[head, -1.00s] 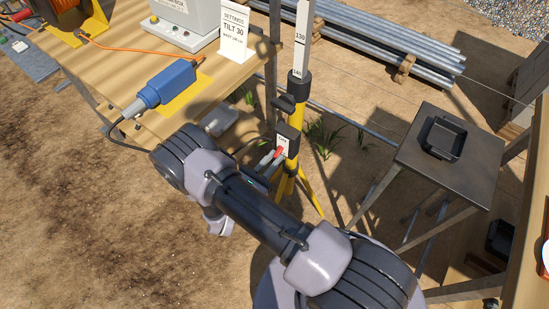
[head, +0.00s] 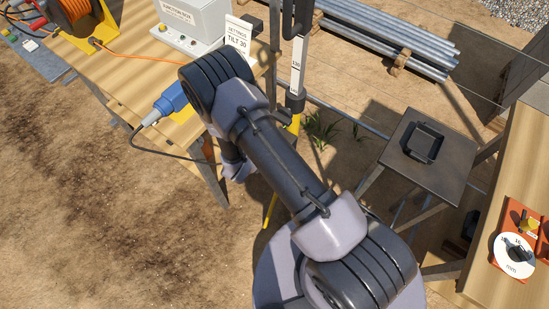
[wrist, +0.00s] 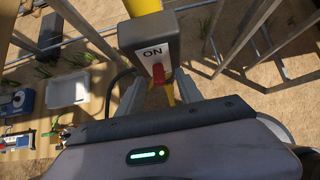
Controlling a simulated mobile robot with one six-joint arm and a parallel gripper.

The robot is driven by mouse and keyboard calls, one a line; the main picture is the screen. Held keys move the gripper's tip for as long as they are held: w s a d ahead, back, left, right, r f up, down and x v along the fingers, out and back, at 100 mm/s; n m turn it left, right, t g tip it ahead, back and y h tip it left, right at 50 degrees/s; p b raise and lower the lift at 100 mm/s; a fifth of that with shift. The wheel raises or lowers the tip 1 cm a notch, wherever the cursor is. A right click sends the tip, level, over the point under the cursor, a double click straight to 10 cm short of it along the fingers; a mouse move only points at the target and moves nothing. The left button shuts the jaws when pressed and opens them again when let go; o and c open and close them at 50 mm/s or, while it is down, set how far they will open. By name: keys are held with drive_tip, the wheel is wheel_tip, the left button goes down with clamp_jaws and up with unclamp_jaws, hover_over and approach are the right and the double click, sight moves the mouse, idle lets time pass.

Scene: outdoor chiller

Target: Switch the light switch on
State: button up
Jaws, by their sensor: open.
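In the wrist view, the switch is a dark grey box (wrist: 150,36) on a yellow post (wrist: 143,6), with a white plate marked ON. A red lever (wrist: 158,74) sticks out below the word, towards my gripper. My gripper (wrist: 160,92) is open, with one grey finger on each side of the lever; I cannot tell whether either finger touches it. In the head view my arm hides the switch and my gripper. Part of the yellow stand (head: 271,209) shows beside the arm.
The left wooden bench (head: 128,62) holds a junction box (head: 192,18), a settings card (head: 238,36) and a blue connector (head: 172,98). A metal stand (head: 447,165) with a black tray (head: 424,142) is at right. The right bench (head: 497,282) carries an orange dial unit (head: 513,226).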

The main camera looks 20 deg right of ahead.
drive_tip(key=o, duration=0.3)
drive_tip(key=shift+o, duration=0.2)
drive_tip(key=p+v, duration=0.3)
drive_tip(key=v, duration=0.4)
